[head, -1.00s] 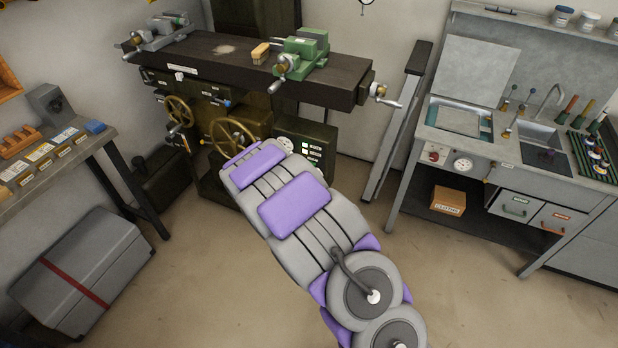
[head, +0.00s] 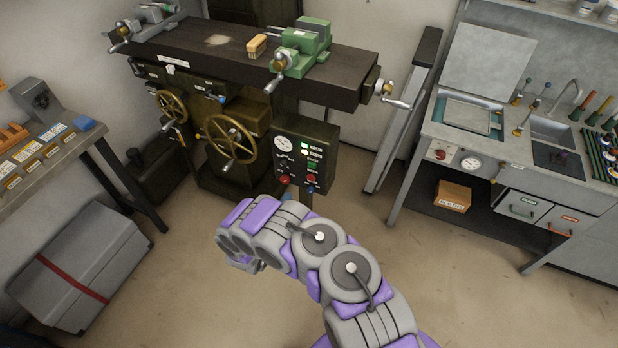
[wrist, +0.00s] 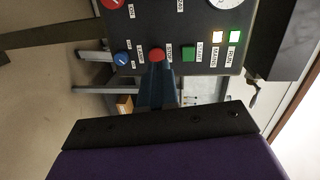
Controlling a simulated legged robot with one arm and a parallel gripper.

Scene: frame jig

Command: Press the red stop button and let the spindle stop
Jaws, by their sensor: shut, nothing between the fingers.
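The control panel (head: 303,152) is on the front of the machine. In the wrist view it shows sideways, with a small red button (wrist: 157,55) between a blue button (wrist: 122,58) and a green button (wrist: 188,54). A larger red control (wrist: 110,3) is cut by the top edge. The small red button also shows in the head view (head: 312,178). My gripper (wrist: 158,82) is shut and empty, its fingers in line with the small red button and just below it in the wrist view. I cannot tell whether they touch. The spindle cannot be made out.
Two lamps (wrist: 226,37) are lit on the panel. Brass handwheels (head: 231,140) stick out left of it. The dark machine table (head: 220,60) with a green vise (head: 300,48) overhangs above. A sink bench (head: 490,150) stands right. The floor in front is clear.

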